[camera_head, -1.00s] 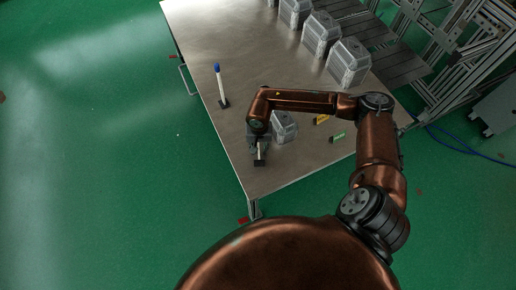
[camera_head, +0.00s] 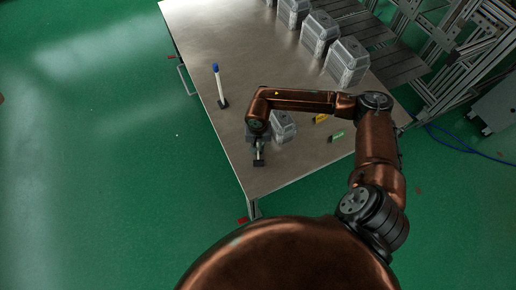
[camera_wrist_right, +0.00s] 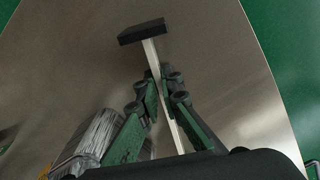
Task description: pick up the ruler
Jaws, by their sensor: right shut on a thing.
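The ruler (camera_wrist_right: 152,55) is a thin pale strip with a black block (camera_wrist_right: 142,31) at its far end in the right wrist view. My right gripper (camera_wrist_right: 162,88) is shut on the strip, with a finger on each side of it. In the head view my right gripper (camera_head: 257,144) is at the near left part of the table, and the black block (camera_head: 258,163) shows just in front of it. I cannot tell whether the block touches the table. My left gripper is not in view.
A foil-like container (camera_head: 284,127) stands close beside my right gripper. A white stick with a blue top (camera_head: 220,88) stands upright in a black base farther back. Yellow (camera_head: 321,118) and green (camera_head: 337,135) pieces lie to the right. More containers (camera_head: 347,62) line the table's (camera_head: 240,45) far right.

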